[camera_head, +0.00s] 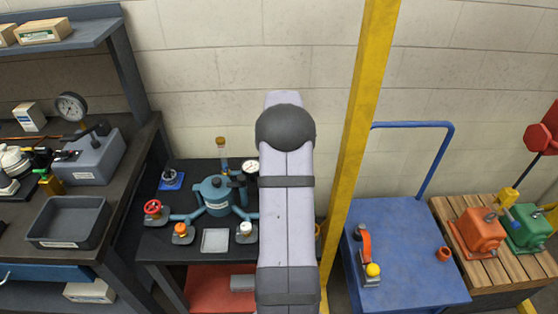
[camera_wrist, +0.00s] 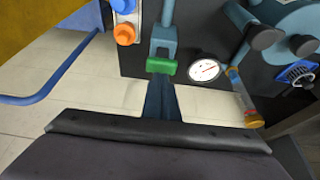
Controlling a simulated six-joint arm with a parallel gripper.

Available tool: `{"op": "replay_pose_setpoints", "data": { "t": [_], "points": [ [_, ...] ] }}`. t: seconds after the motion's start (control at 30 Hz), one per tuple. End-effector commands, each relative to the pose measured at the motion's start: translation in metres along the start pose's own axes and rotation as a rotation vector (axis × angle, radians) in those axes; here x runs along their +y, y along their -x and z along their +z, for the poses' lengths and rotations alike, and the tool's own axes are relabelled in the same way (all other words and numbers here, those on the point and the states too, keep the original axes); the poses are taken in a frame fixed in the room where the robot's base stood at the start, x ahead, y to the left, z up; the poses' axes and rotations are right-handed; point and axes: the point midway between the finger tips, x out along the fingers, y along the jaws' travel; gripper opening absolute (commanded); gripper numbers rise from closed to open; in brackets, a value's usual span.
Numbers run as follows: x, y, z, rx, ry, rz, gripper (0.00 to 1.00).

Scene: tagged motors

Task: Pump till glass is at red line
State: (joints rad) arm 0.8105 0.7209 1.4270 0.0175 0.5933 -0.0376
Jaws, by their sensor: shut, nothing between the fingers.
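A blue pump lever (camera_wrist: 165,38) with a green grip (camera_wrist: 161,67) shows in the wrist view. My gripper (camera_wrist: 161,86) is shut and empty, its dark tips at the green grip's edge; I cannot tell whether they touch. The glass (camera_wrist: 241,95) is a clear tube with an orange cap, to the right of the grip. In the head view the glass (camera_head: 221,151) stands upright behind the blue tank (camera_head: 214,195). My arm hides the lever and my gripper in the head view.
A round gauge (camera_wrist: 205,70) sits between grip and glass. An orange knob (camera_wrist: 125,34) is left of the lever. A red valve wheel (camera_head: 153,209) is at the bench's left. A yellow post (camera_head: 356,130) stands right of my arm, with a blue cart (camera_head: 405,270) beyond.

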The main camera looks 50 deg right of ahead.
Motion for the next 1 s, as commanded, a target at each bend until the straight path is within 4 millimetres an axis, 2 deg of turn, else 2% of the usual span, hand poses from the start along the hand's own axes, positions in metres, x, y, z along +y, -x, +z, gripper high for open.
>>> {"op": "replay_pose_setpoints", "data": {
  "t": [0.7, 1.0],
  "points": [
    [0.0, -0.03, 0.013, -0.003, 0.0, 0.0, 0.0],
    [0.0, -0.026, 0.012, -0.004, 0.0, 0.0, 0.0]
  ]
}}
